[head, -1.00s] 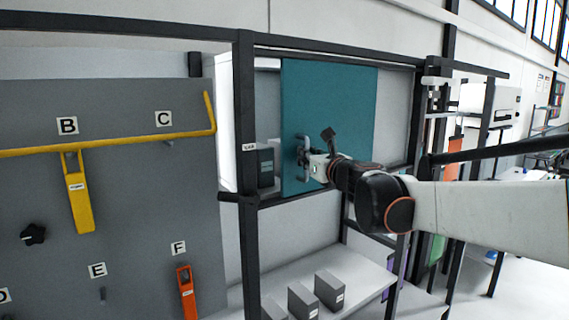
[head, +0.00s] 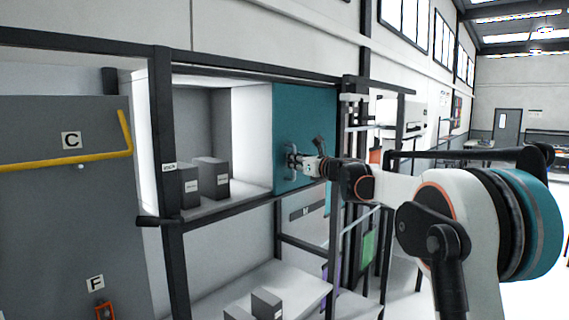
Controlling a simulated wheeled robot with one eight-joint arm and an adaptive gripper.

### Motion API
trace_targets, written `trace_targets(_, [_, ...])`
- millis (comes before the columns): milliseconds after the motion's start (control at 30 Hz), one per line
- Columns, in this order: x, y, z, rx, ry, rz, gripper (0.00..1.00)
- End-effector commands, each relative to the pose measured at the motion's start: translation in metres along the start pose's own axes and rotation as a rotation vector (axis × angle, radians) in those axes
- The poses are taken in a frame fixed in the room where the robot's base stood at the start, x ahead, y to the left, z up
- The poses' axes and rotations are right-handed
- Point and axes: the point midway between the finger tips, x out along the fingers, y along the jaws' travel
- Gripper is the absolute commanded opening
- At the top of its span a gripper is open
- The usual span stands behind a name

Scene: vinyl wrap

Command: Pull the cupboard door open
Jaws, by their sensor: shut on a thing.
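The teal cupboard door (head: 302,115) stands at the right part of the cupboard in the head view. The left part of the cupboard (head: 252,120) is uncovered, and its white inside shows. A grey vertical handle (head: 291,171) sits near the door's left edge. My gripper (head: 296,161) is at the handle and shut on it. My arm reaches in from the right. The fingertips are small and partly hidden against the handle.
Grey boxes (head: 211,178) stand on the cupboard shelf. A dark frame post (head: 168,200) borders the cupboard at left, beside a grey panel (head: 70,220) with a yellow bar (head: 60,161). More boxes (head: 267,303) stand on a lower white shelf. Racks stand behind my arm.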

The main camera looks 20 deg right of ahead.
Motion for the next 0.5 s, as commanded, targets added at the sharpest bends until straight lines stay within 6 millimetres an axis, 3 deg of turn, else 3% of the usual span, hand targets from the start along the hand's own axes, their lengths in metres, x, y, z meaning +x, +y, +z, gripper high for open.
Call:
trace_targets(433, [0.0004, -0.0075, -0.0007, -0.002, 0.001, -0.004, 0.0])
trace_targets(500, [0.0003, -0.0077, -0.0006, -0.001, 0.001, -0.004, 0.2])
